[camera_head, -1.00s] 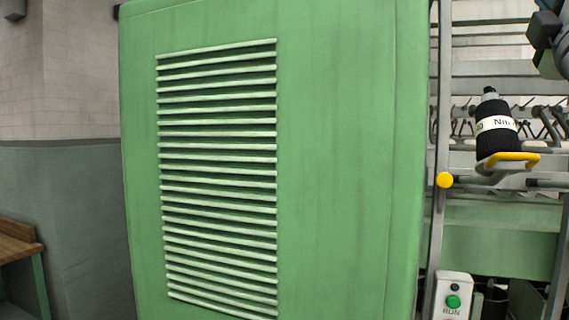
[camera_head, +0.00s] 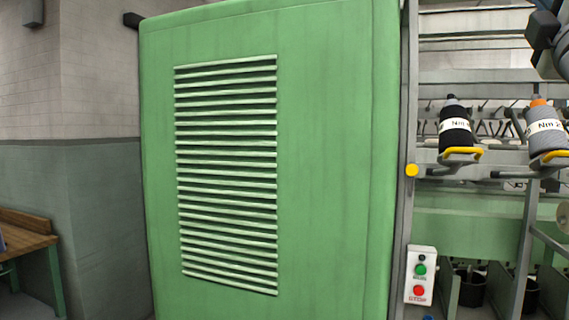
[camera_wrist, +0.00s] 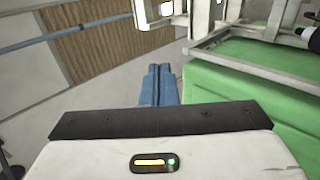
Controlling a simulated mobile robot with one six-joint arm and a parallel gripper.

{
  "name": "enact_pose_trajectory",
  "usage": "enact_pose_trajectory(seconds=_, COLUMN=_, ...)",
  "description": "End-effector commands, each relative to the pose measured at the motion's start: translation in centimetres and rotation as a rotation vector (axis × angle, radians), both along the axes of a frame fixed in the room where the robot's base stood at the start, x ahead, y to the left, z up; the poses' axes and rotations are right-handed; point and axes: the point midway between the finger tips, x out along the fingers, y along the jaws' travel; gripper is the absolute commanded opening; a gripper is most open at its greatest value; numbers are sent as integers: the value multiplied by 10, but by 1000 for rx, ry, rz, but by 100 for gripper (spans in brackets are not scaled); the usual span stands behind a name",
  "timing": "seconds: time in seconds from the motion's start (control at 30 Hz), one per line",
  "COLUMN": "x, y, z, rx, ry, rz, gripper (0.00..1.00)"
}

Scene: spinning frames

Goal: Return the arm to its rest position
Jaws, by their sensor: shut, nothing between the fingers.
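My gripper (camera_wrist: 158,70) shows in the wrist view as two blue fingers side by side, closed together with nothing between them. It points out over grey floor, apart from the green machine housing (camera_wrist: 232,95) on the right of that view. In the head view, dark and grey parts of my arm (camera_head: 546,38) show at the upper right corner. My gripper is not visible in the head view.
The green machine housing with a louvred panel (camera_head: 340,150) fills the head view's middle. To its right are a black bobbin (camera_head: 455,134), a grey bobbin (camera_head: 546,138) and a control box (camera_head: 420,276). A wooden bench (camera_head: 28,240) stands far left.

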Motion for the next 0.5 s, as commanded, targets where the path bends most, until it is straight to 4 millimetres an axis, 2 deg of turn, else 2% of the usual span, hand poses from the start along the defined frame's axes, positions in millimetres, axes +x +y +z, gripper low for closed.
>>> enact_pose_trajectory(seconds=0.03, x=0, y=-1, z=0, rx=0, ry=0, rz=-1, gripper=0)
enact_pose_trajectory(seconds=0.27, x=29, y=-18, z=-48, rx=212, ry=66, rz=58, gripper=0)
enact_pose_trajectory(seconds=0.37, x=42, y=-22, z=-73, rx=313, ry=101, rz=83, gripper=0)
enact_pose_trajectory(seconds=0.5, x=63, y=-25, z=-115, rx=472, ry=162, rz=122, gripper=0)
